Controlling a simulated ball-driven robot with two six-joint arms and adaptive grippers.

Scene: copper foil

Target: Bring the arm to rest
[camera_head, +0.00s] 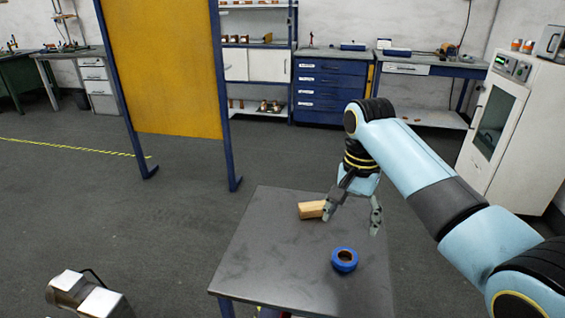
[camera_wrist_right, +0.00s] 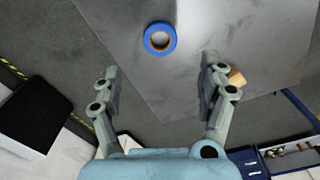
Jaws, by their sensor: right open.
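My right gripper (camera_head: 351,214) hangs above the grey table with its fingers spread apart and nothing between them. In the right wrist view, both fingers of the gripper (camera_wrist_right: 161,75) show wide apart. My right arm reaches in from the right side of the head view. My left gripper does not show in either view.
The roll (camera_wrist_right: 160,39) also shows in the wrist view. A yellow panel (camera_head: 165,70) stands behind. The table's left part is clear.

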